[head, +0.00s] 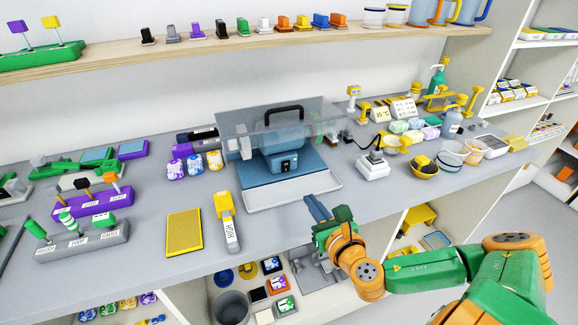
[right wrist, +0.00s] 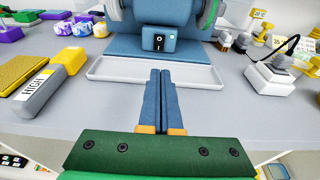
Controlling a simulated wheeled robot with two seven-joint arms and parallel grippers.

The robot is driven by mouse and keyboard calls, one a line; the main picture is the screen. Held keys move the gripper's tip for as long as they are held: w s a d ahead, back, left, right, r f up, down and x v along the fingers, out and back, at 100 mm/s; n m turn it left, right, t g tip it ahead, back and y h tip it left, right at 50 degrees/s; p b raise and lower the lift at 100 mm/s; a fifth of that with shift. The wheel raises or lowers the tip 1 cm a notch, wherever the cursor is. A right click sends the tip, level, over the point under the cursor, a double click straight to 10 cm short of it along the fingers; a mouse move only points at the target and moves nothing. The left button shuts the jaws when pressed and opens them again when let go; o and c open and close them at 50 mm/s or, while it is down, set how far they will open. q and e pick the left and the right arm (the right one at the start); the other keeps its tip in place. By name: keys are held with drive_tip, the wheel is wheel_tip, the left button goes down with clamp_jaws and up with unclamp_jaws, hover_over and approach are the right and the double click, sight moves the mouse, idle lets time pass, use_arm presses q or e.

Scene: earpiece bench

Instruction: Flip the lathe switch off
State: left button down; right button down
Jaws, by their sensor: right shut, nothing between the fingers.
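The blue lathe (head: 285,150) stands on a blue base near the middle of the bench, under a clear cover with a black handle. Its dark switch plate (head: 290,163) is on the front; in the right wrist view the switch (right wrist: 158,42) shows "O" and "I" marks. I cannot tell which way it is set. My right gripper (head: 318,208) is shut and empty, in front of the lathe's light tray (head: 295,192) near the bench's front edge. In the right wrist view its fingers (right wrist: 161,75) point toward the switch, apart from it. My left gripper is not in view.
A yellow-and-grey block marked HIGH (head: 227,222) and a yellow pad (head: 184,232) lie left of the tray. Bare grey bench (head: 375,205) lies around the gripper.

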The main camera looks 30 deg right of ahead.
sight(287, 165)
drive_tip(key=shift+s+r, duration=0.1)
drive_tip(key=shift+s, duration=0.2)
drive_tip(key=x, duration=0.9)
drive_tip(key=r+p+x, duration=0.1)
drive_tip(key=x, duration=0.4)
drive_tip(key=shift+w, duration=0.15)
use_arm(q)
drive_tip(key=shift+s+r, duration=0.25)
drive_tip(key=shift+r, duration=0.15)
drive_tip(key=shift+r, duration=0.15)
use_arm(e)
drive_tip(key=shift+r, duration=0.2)
